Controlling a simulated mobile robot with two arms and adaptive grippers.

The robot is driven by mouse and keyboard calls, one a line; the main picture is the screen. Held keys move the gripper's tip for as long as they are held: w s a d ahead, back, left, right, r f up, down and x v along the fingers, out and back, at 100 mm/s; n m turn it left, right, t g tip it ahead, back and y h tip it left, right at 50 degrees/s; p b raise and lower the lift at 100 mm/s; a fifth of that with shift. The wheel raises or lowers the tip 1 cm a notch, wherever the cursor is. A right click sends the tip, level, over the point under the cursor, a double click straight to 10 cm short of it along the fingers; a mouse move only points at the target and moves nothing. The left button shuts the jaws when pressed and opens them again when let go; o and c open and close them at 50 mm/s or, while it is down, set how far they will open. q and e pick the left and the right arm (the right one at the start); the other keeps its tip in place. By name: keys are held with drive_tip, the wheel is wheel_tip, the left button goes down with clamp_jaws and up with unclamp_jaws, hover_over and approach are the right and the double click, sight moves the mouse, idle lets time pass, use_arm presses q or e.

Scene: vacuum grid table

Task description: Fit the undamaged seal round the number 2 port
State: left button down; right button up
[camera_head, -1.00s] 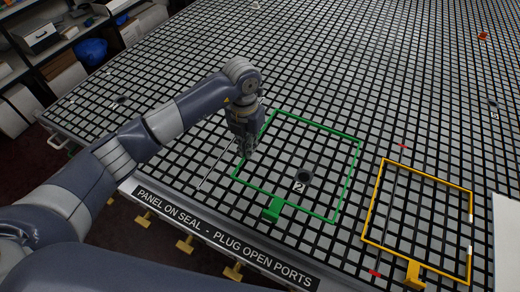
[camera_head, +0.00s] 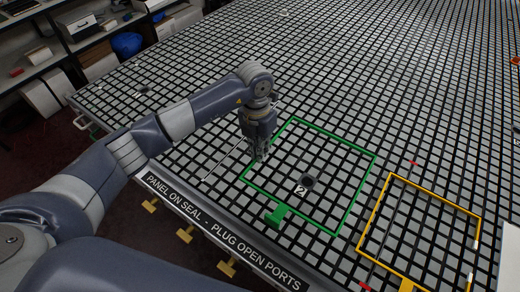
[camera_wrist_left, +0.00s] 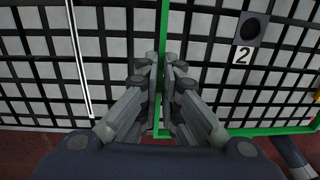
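The green square seal (camera_head: 359,192) surrounds the number 2 port (camera_head: 308,182), with the port lower than its middle. Its outline looks unbroken; part of the left side is behind my gripper. A green tab (camera_head: 276,217) is on its near side. The yellow seal (camera_head: 436,195) is at right, with white patches on its right side. My left gripper (camera_head: 262,155) is at the green seal's left side. In the left wrist view its fingers (camera_wrist_left: 161,62) are closed together on the green strip (camera_wrist_left: 164,20); the port (camera_wrist_left: 251,29) is at upper right. My right gripper is not in view.
A thin pale rod (camera_head: 225,162) lies left of the gripper and also shows in the left wrist view (camera_wrist_left: 78,60). Red marks (camera_head: 413,163) are near the yellow seal. Shelves (camera_head: 40,60) stand beyond the grid table's left edge. The far grid is mostly clear.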

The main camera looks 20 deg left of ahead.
sight(260, 172)
use_arm(q)
drive_tip(key=shift+f+b, duration=0.55)
drive_tip(key=shift+f, duration=0.4)
wheel_tip(260, 172, down, 3)
drive_tip(key=shift+b, duration=1.25)
drive_tip(key=shift+f, duration=0.25)
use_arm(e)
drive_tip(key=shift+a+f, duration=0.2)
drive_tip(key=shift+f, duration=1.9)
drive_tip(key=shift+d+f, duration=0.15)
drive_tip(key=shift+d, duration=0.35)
use_arm(q)
drive_tip(key=shift+f+b, duration=0.25)
drive_tip(key=shift+b, duration=0.3)
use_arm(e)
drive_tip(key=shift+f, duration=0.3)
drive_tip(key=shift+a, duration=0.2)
use_arm(q)
drive_tip(key=shift+f, duration=0.1)
drive_tip(key=shift+f+b, duration=0.5)
drive_tip(key=shift+b, duration=0.15)
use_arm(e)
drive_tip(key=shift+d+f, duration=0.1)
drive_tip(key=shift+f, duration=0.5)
